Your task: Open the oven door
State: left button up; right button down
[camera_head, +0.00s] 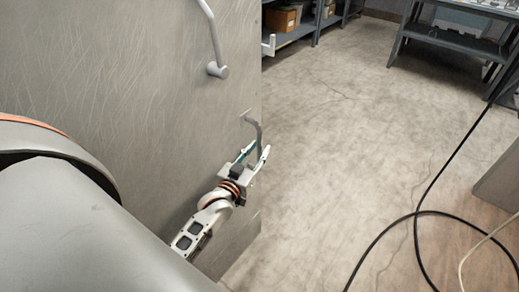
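A large scratched grey metal panel (130,70), which looks like the oven door, fills the left side of the head view. A long bar handle (213,35) is fixed to its upper part. A smaller bent grey handle (253,128) stands out near the panel's right edge. My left gripper (259,148) is low beside this edge, with its fingers apart and the lower end of the bent handle between them. I cannot tell whether the fingers touch it. My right gripper is not in view.
Grey shelving (318,22) with cardboard boxes stands at the back. A dark workbench (455,40) is at the upper right. Black cables (420,212) loop over the floor at the right, near a grey cabinet corner (502,178). The concrete floor (340,130) between is clear.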

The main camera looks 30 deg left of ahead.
pick_arm(q)
jog(key=shift+w, duration=0.5)
jog(key=shift+c, duration=0.3)
grip_shut()
